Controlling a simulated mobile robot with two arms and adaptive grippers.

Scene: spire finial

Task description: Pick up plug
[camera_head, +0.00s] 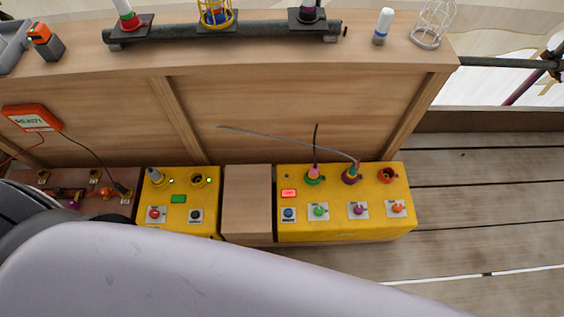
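Two plugs with cables stand at the back of the right yellow box. The pink-topped plug (314,172) sits at a green socket and has a dark upright cable. A grey plug-like piece (155,175) stands on the left yellow box, beside a dark open socket (197,180). I cannot tell which plug the task means. My arm crosses the bottom of the view; neither gripper shows.
A plain wooden block (247,200) separates the yellow boxes. A brown panel (85,190) with wires lies at left, partly behind my arm. A shelf above holds a dark bar (225,33), a white cylinder (383,27) and a wire cage (432,24). Plank floor at right is clear.

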